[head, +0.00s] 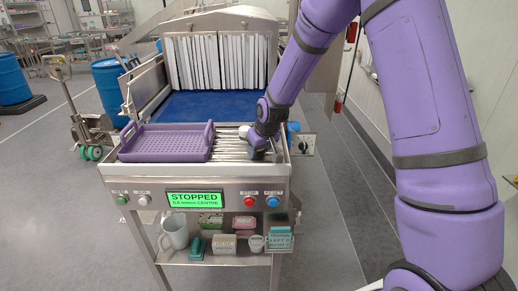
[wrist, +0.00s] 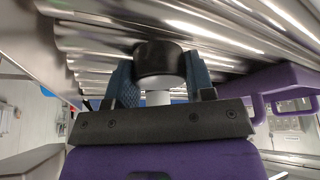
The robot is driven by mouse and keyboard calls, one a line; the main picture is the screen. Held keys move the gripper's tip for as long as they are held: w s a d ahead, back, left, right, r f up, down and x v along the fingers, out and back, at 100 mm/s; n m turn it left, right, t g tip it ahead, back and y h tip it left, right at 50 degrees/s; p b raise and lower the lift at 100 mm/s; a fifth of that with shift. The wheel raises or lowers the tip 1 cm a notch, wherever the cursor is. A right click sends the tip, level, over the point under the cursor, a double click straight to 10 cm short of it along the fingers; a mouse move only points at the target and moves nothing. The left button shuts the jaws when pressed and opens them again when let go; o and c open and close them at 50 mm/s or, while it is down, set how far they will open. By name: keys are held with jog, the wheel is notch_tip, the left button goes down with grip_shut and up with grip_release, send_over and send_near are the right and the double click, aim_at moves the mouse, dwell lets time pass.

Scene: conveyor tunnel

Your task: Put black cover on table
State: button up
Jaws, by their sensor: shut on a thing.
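The black cover (wrist: 160,63) is a short dark cylinder between my gripper's fingers in the wrist view. My gripper (wrist: 160,82) is shut on it, with one blue-grey finger on each side. A pale stem-like part (wrist: 158,98) shows just below the cover. In the head view my gripper (head: 262,152) is low over the right part of the steel roller table (head: 228,150).
A purple tray (head: 166,143) lies on the left of the rollers. A blue belt (head: 212,105) leads to a strip curtain (head: 221,63) behind.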

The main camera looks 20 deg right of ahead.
jog(key=shift+s+f, duration=0.1)
jog(key=shift+f, duration=0.2)
jog(key=shift+s+f, duration=0.2)
jog(key=shift+f, duration=0.1)
jog(key=o, duration=1.1)
jog(key=shift+o, duration=0.3)
jog(key=shift+r, duration=0.2)
jog(key=shift+o, duration=0.5)
jog(key=w+v, duration=0.1)
jog(key=v, duration=1.2)
jog(key=shift+r, duration=0.2)
jog(key=s+d+r+m, duration=0.1)
jog(key=s+r, duration=0.4)
jog(key=s, duration=0.6)
jog(key=s+d+r+m, duration=0.1)
jog(key=s+r, duration=0.4)
jog(key=s, duration=0.6)
jog(key=s+d+r+m+h, duration=0.1)
jog(key=s+d+r, duration=0.2)
jog(key=s, duration=0.8)
notch_tip(320, 180, up, 2)
jog(key=shift+d+r+t, duration=0.15)
jog(key=shift+d+t, duration=0.15)
jog(key=shift+t, duration=0.1)
